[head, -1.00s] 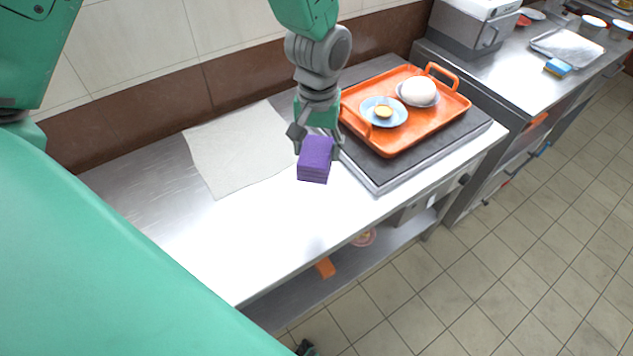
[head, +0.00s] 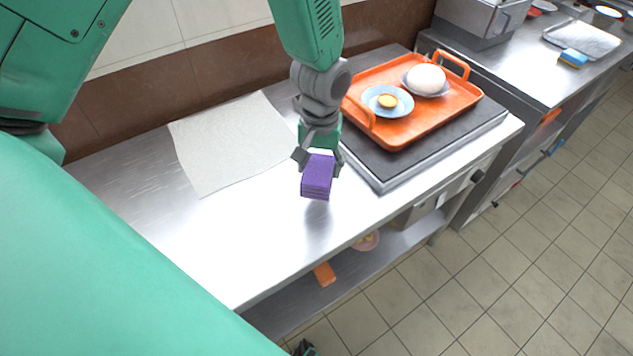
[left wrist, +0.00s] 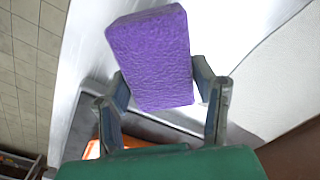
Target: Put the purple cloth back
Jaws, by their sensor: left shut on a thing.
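The purple cloth (head: 318,178) is a folded, layered block. My left gripper (head: 319,164) is shut on it and holds it over the steel counter, near the counter's front half. In the left wrist view the purple cloth (left wrist: 152,58) fills the space between the two fingers of the left gripper (left wrist: 160,92), its textured face toward the camera. Whether the cloth touches the counter is hard to tell; it appears raised.
A pale flat sheet (head: 225,140) lies on the steel counter (head: 235,235) at left. An orange tray (head: 425,118) with a blue bowl (head: 388,102) and a white round item (head: 424,78) sits on a dark slab (head: 388,172) at right. The counter's front left is clear.

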